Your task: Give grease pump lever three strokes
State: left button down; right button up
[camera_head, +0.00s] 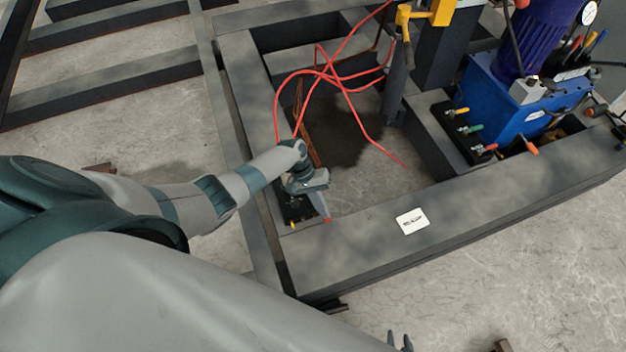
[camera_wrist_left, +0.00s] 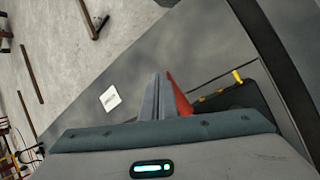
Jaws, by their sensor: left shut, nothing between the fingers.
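My left gripper (camera_head: 322,204) is over the near left corner of the dark steel frame. Its fingers are together and hold nothing; they also show in the left wrist view (camera_wrist_left: 158,95). A red lever-like piece (camera_wrist_left: 180,92) stands close beside the fingers there; its tip (camera_head: 327,220) shows just below them in the head view. I cannot tell whether they touch. It is by a black block (camera_head: 296,211) with a yellow part (camera_head: 292,224). I cannot tell for sure which part is the grease pump lever. Dark tips, seemingly my right gripper (camera_head: 400,342), are cut off at the bottom edge.
Red hoses (camera_head: 345,85) loop inside the frame (camera_head: 370,232). A blue power unit (camera_head: 525,105) with coloured valve levers stands at the right.

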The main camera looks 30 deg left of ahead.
pick_arm(q)
jog(key=w+a+r+p, duration=0.4)
jog(key=r+p, duration=0.1)
jog(key=r, duration=0.5)
jog(key=shift+w+a, duration=0.15)
jog(key=shift+a, duration=0.25)
dwell(0.8)
